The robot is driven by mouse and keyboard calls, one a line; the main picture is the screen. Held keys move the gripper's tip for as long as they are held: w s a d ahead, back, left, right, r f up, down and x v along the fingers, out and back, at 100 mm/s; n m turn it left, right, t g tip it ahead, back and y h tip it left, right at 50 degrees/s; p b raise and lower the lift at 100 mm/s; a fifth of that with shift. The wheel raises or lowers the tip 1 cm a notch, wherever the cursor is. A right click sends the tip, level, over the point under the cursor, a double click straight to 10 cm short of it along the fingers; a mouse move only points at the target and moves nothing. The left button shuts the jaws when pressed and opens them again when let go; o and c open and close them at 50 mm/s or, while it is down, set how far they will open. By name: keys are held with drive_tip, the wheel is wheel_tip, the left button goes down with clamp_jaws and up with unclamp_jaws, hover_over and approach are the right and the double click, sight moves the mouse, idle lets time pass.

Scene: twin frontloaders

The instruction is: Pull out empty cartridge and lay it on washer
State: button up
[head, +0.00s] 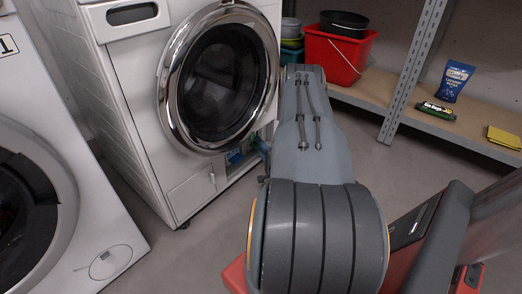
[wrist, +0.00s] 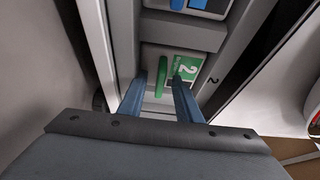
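In the wrist view my gripper (wrist: 159,82) is open, its two blue fingers on either side of a narrow green handle (wrist: 160,78). Gaps show between the handle and both fingers. I cannot see whether the cartridge is empty. In the head view the washer with the chrome-ringed door (head: 172,150) has an open bay low at its front, showing blue and green parts (head: 237,156). My arm hides most of the gripper there.
Another white washer (head: 103,215) marked 1 stands at the left. A blue-labelled part (wrist: 196,5) sits above the green label. A shelf (head: 466,127) with a red bucket (head: 333,58), a blue pouch (head: 454,80) and a yellow cloth (head: 503,138) is at the right. Floor is clear between.

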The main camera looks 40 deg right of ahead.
clamp_jaws()
drive_tip(key=shift+s, duration=0.1)
drive_tip(key=s+p, duration=0.5)
drive_tip(key=s, duration=0.5)
drive_tip(key=shift+s+d, duration=0.4)
idle(0.8)
drive_tip(key=s+d+p, duration=0.1)
drive_tip(key=s+p, duration=0.4)
drive_tip(key=s, duration=1)
drive_tip(key=shift+r, duration=0.2)
idle(0.8)
drive_tip(key=shift+d, duration=0.1)
